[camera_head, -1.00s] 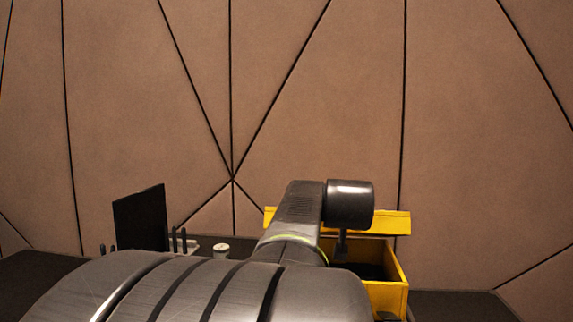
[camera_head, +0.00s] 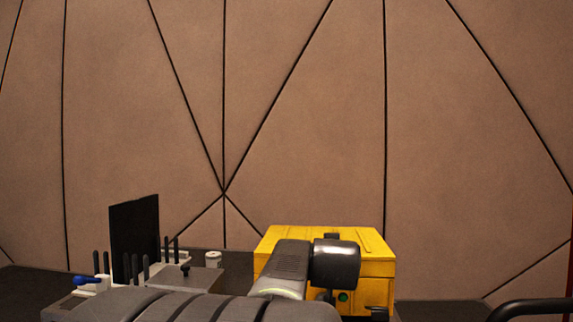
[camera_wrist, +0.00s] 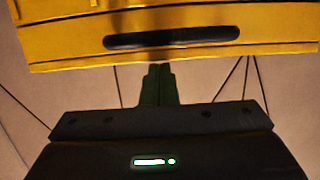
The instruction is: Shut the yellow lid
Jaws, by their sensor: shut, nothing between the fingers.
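The yellow lid (camera_head: 290,238) lies down flat over the top of the yellow box (camera_head: 376,272) in the head view, with no open gap showing. My arm hides much of the box's front. In the wrist view, a yellow surface (camera_wrist: 60,45) with a long dark handle or slot (camera_wrist: 170,38) fills the top; I cannot tell if it is lid or box. My gripper (camera_wrist: 158,70) is shut and empty, its tips just below that surface's lower edge in the picture. Whether they touch it is unclear. The head view mostly hides the gripper.
A black upright panel (camera_head: 134,238) stands at the left, with dark pegs around it. A small white cylinder (camera_head: 212,259) and a blue-handled item (camera_head: 86,280) are nearby. A dark curved bar (camera_head: 530,307) is at the lower right. The brown panelled wall stands behind.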

